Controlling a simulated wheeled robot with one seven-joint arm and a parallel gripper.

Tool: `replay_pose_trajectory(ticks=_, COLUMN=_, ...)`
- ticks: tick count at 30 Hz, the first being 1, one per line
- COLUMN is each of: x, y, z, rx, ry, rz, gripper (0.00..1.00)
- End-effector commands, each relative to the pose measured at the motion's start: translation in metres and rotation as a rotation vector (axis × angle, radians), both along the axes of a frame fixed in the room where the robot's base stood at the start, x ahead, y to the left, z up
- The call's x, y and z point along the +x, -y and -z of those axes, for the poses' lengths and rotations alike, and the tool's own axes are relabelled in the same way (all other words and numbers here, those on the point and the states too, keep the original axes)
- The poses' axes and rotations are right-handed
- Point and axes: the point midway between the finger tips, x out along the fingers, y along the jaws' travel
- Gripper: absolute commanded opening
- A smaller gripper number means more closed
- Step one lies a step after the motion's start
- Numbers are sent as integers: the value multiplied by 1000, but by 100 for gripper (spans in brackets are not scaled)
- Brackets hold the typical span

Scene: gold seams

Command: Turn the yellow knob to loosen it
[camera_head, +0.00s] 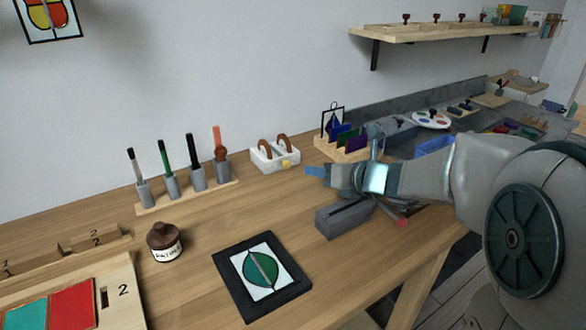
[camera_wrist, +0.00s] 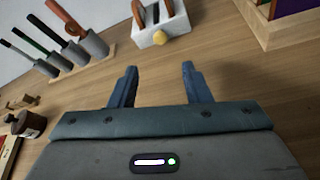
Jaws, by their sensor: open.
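The yellow knob (camera_head: 286,165) sits on the front of a small white box (camera_head: 266,157) that carries two brown round pieces. In the wrist view the knob (camera_wrist: 158,39) shows beyond my fingertips, on the near face of the white box (camera_wrist: 174,22). My gripper (camera_head: 310,171) is just right of the box in the head view. In the wrist view my gripper (camera_wrist: 159,68) has its two fingers spread apart, with nothing between them but bare table. The fingers do not touch the knob.
A wooden rack (camera_head: 188,197) with several upright tools stands left of the box. A wooden card holder (camera_head: 343,151) stands behind my gripper to the right. A grey block (camera_head: 343,218) lies below my wrist. A dark-framed leaf panel (camera_head: 236,282) lies in front.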

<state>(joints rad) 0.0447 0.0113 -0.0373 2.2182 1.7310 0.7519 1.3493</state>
Motion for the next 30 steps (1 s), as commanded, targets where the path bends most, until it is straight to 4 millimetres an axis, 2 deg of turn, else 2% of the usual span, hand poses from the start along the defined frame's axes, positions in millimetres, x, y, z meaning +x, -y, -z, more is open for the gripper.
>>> replay_pose_trajectory(ticks=9, x=47, y=-43, z=28, rx=-2, ry=0, rz=-5, gripper=44)
replay_pose_trajectory(ticks=15, x=70, y=-63, z=38, rx=-2, ry=0, rz=-2, gripper=44)
replay_pose_trajectory(ticks=21, x=80, y=-73, z=43, rx=-3, ry=1, rz=-3, gripper=44)
replay_pose_trajectory(ticks=30, x=82, y=-73, z=43, rx=-3, ry=2, rz=-2, gripper=44)
